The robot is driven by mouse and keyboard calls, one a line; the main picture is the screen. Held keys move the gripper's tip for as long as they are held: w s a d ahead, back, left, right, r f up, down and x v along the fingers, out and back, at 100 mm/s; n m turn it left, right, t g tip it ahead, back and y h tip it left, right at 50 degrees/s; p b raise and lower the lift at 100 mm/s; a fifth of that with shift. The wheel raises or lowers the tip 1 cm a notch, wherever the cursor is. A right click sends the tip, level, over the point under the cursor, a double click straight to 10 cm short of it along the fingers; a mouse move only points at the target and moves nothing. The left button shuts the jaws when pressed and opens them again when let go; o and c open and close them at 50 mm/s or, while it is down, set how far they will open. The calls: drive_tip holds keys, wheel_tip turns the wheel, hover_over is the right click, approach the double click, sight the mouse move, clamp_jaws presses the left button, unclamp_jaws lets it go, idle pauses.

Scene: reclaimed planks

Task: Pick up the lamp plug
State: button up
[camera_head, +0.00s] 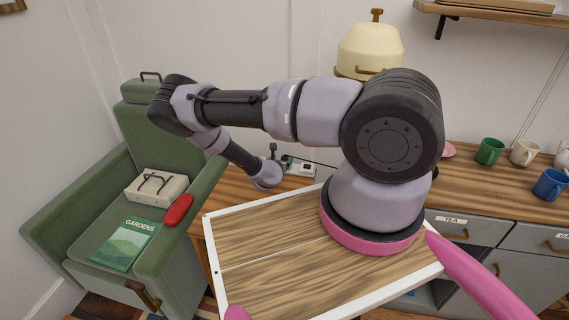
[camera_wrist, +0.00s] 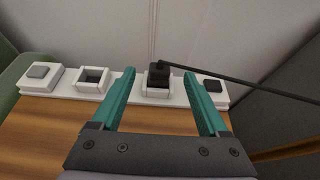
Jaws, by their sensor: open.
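The lamp plug (camera_wrist: 159,72) is a small black block with a dark cord running off to the right in the wrist view. It sits upright in a square socket of a white power strip (camera_wrist: 120,88). My gripper (camera_wrist: 159,74) is open, with its teal fingers on either side of the plug in the picture and nothing visibly held. I cannot tell whether the fingertips are level with the plug. In the head view the power strip (camera_head: 306,169) is on the wooden top beyond my arm's end, partly hidden.
The strip has an empty socket (camera_wrist: 93,78) left of the plug. A cream lamp (camera_head: 369,48) stands behind my arm. A green armchair (camera_head: 60,225) with a book and a red object is at left. Mugs (camera_head: 489,150) stand on the counter at right.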

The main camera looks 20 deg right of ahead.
sight(284, 159)
drive_tip(key=x, duration=0.3)
drive_tip(key=f+x, duration=0.1)
drive_tip(key=x, duration=0.2)
drive_tip(key=shift+f, duration=0.1)
clamp_jaws()
